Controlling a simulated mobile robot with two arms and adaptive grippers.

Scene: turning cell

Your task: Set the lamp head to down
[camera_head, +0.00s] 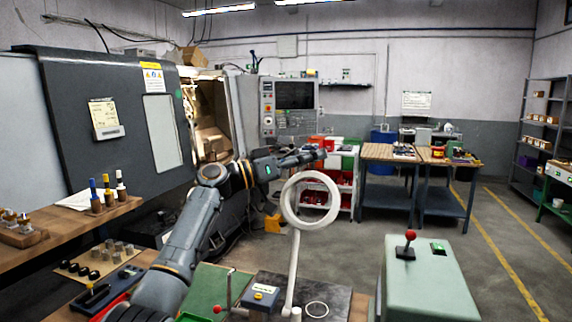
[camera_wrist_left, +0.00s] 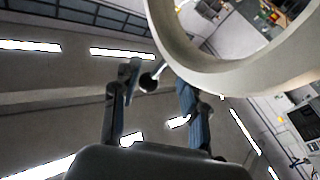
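The lamp has a pale ring-shaped head (camera_head: 310,200) on a thin white stem (camera_head: 293,270) that rises from the bench in front of me. The ring stands up with its opening towards the head camera. It also fills the upper right of the left wrist view (camera_wrist_left: 215,72). My left gripper (camera_head: 318,155) is just above the ring's top in the head view. In the wrist view its two fingers (camera_wrist_left: 158,82) are apart. A small dark knob (camera_wrist_left: 148,83) on a short light rod shows between them, near the ring; I cannot tell if they touch it. My right gripper is not in view.
A green pedestal (camera_head: 430,275) with a red-knobbed lever stands right of the lamp. A small box with a yellow top (camera_head: 262,294) lies by the stem. The turning machine (camera_head: 110,120) is at the left, behind a wooden bench (camera_head: 60,235). Open floor lies to the right.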

